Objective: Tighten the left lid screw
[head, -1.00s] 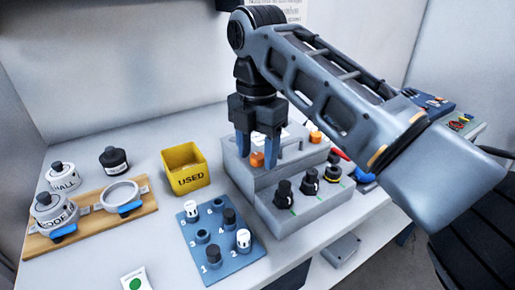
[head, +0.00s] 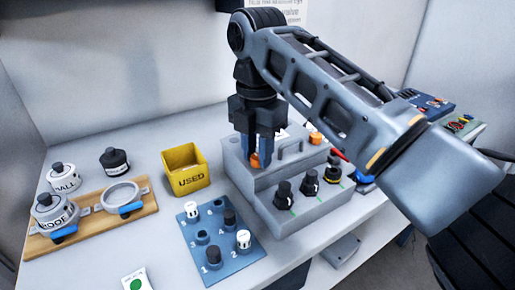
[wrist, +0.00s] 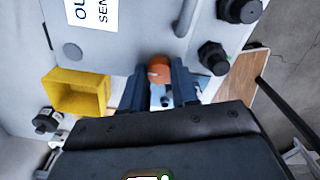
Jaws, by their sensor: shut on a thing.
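The left lid screw is an orange knob (head: 255,160) on top of the grey box (head: 285,222). It also shows in the wrist view (wrist: 159,70), between the two blue fingers. My gripper (head: 256,155) points down over the box's upper level and is shut on this orange screw; its fingers hide part of the screw in the head view. A second orange screw (head: 315,138) stands farther right on the box, apart from my gripper.
Several black knobs (head: 309,182) stand on the box's lower front step. A yellow USED bin (head: 186,172) is left of the box. A blue numbered rack (head: 222,262) with small vials stands in front. A wooden board (head: 90,232) with jars lies at the far left.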

